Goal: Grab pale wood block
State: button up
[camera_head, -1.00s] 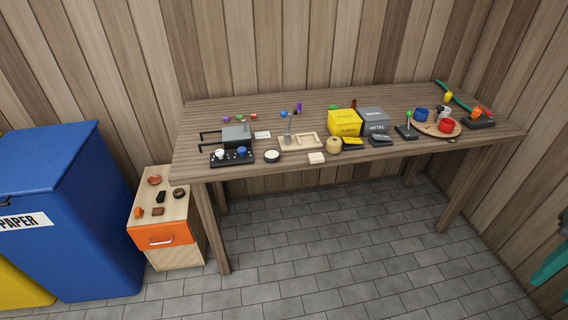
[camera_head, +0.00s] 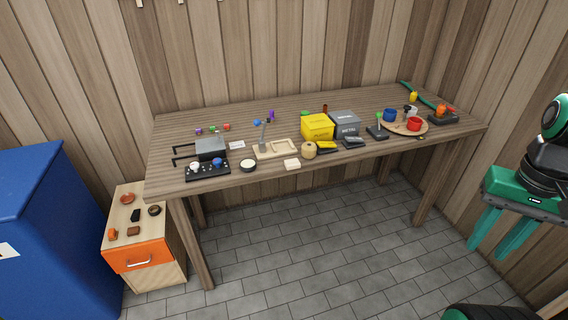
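A small pale wood block (camera_head: 292,164) lies flat near the front edge of the workbench (camera_head: 350,175), left of the round tan pot. Nothing covers it. My gripper (camera_head: 491,238) is at the right side of the view, with green fingers pointing down and a clear gap between them. It is open and empty, well to the right of the block and away from the bench.
Near the block are a tan pot (camera_head: 309,150), a small white-topped bowl (camera_head: 248,165) and a wooden tray (camera_head: 281,149). Yellow (camera_head: 317,126) and grey (camera_head: 344,123) bins stand behind. An orange-drawer cabinet (camera_head: 141,255) and blue bin (camera_head: 40,240) stand left.

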aim_at(290, 164)
jog(key=i, duration=0.9)
jog(key=z, duration=0.05)
